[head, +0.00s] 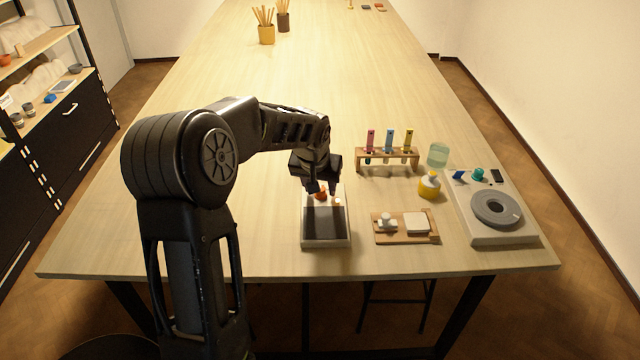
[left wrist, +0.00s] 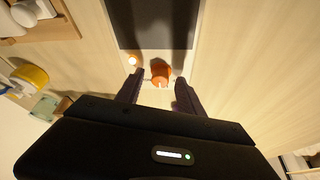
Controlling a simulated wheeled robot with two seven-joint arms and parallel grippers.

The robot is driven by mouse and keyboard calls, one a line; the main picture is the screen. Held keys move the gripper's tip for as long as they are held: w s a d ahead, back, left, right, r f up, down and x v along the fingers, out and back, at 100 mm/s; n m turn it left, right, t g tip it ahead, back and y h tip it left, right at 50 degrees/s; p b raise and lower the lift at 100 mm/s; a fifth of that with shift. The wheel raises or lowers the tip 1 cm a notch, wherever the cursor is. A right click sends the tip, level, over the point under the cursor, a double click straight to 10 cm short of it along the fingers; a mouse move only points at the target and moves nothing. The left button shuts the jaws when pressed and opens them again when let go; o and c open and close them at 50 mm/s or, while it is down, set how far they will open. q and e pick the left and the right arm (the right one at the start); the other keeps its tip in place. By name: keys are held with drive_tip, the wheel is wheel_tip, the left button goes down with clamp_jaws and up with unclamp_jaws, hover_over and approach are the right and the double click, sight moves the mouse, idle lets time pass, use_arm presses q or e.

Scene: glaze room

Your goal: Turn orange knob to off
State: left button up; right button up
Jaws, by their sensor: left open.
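The orange knob (head: 321,195) is on the far part of a small white device with a dark plate (head: 325,241). In the left wrist view the orange knob (left wrist: 160,72) sits between the two fingers, below the dark plate. A small glowing light (left wrist: 132,60) is beside it; it also shows in the head view (head: 338,201). My left gripper (head: 323,191) is open, just above the device, with its fingers on either side of the knob. In the left wrist view the fingers (left wrist: 155,95) look apart from the knob. My right gripper is not in view.
A wooden board (head: 405,239) with small white items lies right of the device. The table's middle is clear.

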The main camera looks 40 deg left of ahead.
use_arm(q)
drive_tip(key=shift+c, duration=0.6)
clamp_jaws()
